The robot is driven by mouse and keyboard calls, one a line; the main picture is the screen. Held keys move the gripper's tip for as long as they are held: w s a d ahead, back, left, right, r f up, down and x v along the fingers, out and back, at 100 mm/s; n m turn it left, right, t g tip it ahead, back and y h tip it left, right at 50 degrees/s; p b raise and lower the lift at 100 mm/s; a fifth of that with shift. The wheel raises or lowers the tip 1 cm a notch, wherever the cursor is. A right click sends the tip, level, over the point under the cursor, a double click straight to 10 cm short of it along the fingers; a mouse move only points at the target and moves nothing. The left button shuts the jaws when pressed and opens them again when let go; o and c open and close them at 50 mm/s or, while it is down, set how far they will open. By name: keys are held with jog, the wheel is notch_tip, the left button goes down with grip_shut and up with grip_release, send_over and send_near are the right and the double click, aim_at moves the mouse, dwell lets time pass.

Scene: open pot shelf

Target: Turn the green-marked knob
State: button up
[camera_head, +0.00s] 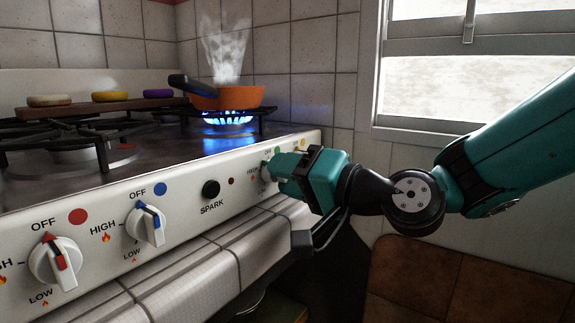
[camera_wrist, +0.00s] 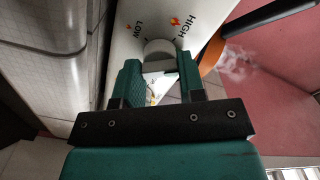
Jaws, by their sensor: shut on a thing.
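The green-marked knob shows in the wrist view as a pale round knob (camera_wrist: 158,47) on the white panel, with LOW and HIGH printed by it. In the head view my gripper (camera_head: 268,170) is at the far right part of the stove's front panel and hides most of this knob. A small green mark (camera_head: 277,151) shows just above it. In the wrist view my gripper (camera_wrist: 160,76) has its two green fingers on either side of the knob's grip, shut on it. The knob's exact angle is hard to tell.
A red-marked knob (camera_head: 54,262), a blue-marked knob (camera_head: 146,225) and a black spark button (camera_head: 211,190) line the panel to the left. An orange pan (camera_head: 240,97) steams over a lit blue flame (camera_head: 228,119). A tiled ledge (camera_head: 215,262) runs below the panel.

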jog(key=m+p, duration=0.2)
jog(key=m, duration=0.2)
jog(key=shift+r, duration=0.1)
jog(key=shift+m+p, duration=0.75)
jog(key=shift+m, duration=0.55)
jog(key=o, duration=0.9)
jog(key=shift+d, duration=0.1)
jog(key=shift+b+v, duration=5.65)
jog(key=shift+v, duration=3)
